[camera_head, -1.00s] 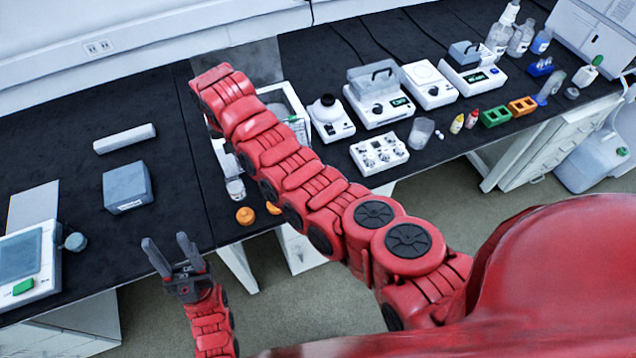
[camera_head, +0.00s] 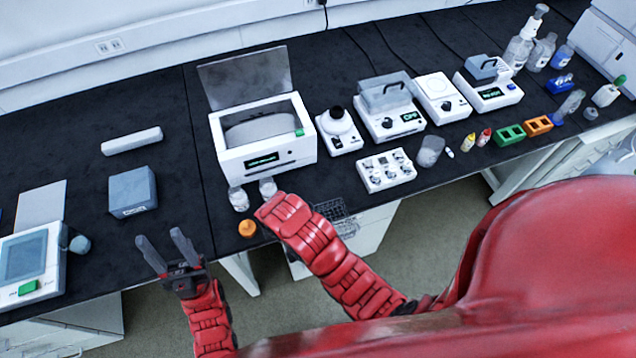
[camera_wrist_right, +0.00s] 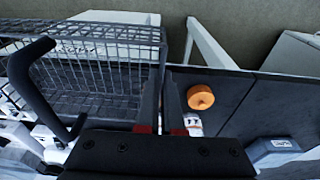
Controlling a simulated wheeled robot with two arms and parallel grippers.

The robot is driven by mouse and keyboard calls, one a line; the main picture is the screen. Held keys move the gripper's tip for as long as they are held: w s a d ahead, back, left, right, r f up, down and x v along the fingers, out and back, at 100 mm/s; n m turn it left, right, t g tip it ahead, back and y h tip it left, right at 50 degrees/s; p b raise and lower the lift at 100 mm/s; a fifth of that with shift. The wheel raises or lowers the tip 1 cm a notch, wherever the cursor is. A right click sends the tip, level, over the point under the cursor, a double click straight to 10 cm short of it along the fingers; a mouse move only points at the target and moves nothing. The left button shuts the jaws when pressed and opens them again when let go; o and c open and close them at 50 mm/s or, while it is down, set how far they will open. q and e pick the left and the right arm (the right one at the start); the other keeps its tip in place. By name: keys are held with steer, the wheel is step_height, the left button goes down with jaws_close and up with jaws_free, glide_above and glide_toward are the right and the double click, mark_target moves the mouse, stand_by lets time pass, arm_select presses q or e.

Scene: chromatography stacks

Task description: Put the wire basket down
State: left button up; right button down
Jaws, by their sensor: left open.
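The wire basket (camera_head: 330,208) is a dark mesh basket, partly hidden behind my right arm at the bench's front edge in the head view. In the right wrist view the basket (camera_wrist_right: 95,75) fills the left side, with a thick dark handle bar at far left. My right gripper (camera_wrist_right: 162,88) has its two fingers close together at the basket's near side wall and appears shut on it; the head view hides this gripper. I cannot tell whether the basket touches the bench.
A white instrument (camera_head: 265,140) with a raised lid stands behind the basket. Small vials (camera_head: 239,199) and an orange cap (camera_head: 247,228) lie close by on the left. A white block with several wells (camera_head: 387,170) is at right. The bench left of the vials has bare room.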

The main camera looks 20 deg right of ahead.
steer(key=shift+d+f, duration=0.1)
steer(key=shift+d, duration=0.1)
steer(key=w+b, duration=0.1)
steer(key=w, duration=0.1)
steer(key=w+d+b, duration=0.2)
steer(key=w, duration=0.1)
steer(key=shift+w+d+f, duration=0.2)
steer(key=shift+w+f, duration=0.15)
steer(key=shift+f, duration=0.05)
steer(key=w+d+p, duration=0.1)
steer(key=w, duration=0.1)
steer(key=w+d+p, duration=0.1)
steer(key=w, duration=0.1)
steer(key=w+d+p, duration=0.1)
steer(key=w, duration=0.2)
steer(key=shift+w+d+f+p, duration=0.15)
steer(key=shift+w+d, duration=0.05)
steer(key=shift+w, duration=0.2)
steer(key=shift+w+d+f+p, duration=0.1)
steer(key=shift+w+d+p, duration=0.1)
steer(key=shift+w, duration=0.15)
steer(key=shift+f+p, duration=0.55)
steer(key=shift+p, duration=0.05)
step_height(320, 180, down, 2)
steer(key=shift+f+p, duration=0.1)
steer(key=shift+p, duration=0.4)
steer(key=shift+f, duration=0.1)
